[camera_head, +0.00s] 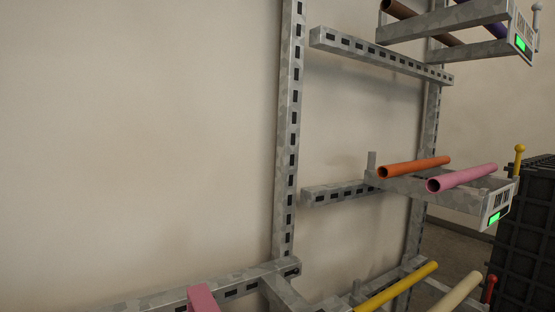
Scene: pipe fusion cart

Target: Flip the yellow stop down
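The yellow stop (519,161) stands at the outer end of the middle rack arm (455,195), at the right of the head camera view. It is a thin yellow stem with a round ball on top, and it points up. A label plate with a lit green patch (499,215) is on the arm's end just below it. An orange pipe (414,167) and a pink pipe (462,179) lie across this arm, inward of the stop.
An upper arm (445,20) carries dark pipes and a grey stop (537,10). Lower right are a yellow pipe (398,288), a cream pipe (457,294) and a red stop (490,286). A black ribbed crate (528,235) stands right of the yellow stop. Bare wall fills the left.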

